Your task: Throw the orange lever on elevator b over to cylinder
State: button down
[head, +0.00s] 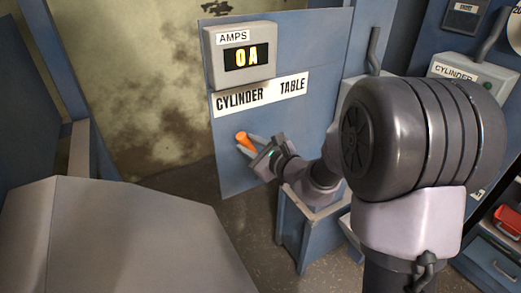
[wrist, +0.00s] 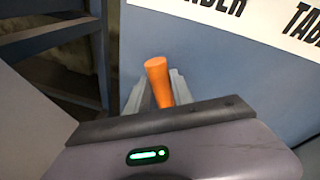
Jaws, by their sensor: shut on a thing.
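The orange lever (head: 243,138) stands out from a blue panel (head: 235,178), below the left part of a white label strip (head: 262,94) reading CYLINDER and TABLE. It leans toward the CYLINDER side. My gripper (head: 250,145) is shut on the lever. In the wrist view the orange lever (wrist: 158,80) rises between the two grey fingers of my gripper (wrist: 158,98), its rounded end showing past them. The lever's base is hidden behind the gripper. No letter naming the elevator shows on this panel.
An AMPS display (head: 241,57) reading 0A sits above the label. Another grey box (head: 458,68) with a CYLINDER label is at the right. A stained wall (head: 150,90) is at the left.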

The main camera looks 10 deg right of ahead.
jog(key=shift+s+a+f+n+b, duration=0.2)
jog(key=shift+a+f+n+b, duration=0.1)
jog(key=shift+a+b, duration=0.2)
jog(key=shift+s+a+f+n+b, duration=0.2)
jog(key=shift+a+f+b, duration=0.1)
jog(key=shift+a+b, duration=0.15)
jog(key=shift+f, duration=0.1)
jog(key=c, duration=1.1)
grip_release()
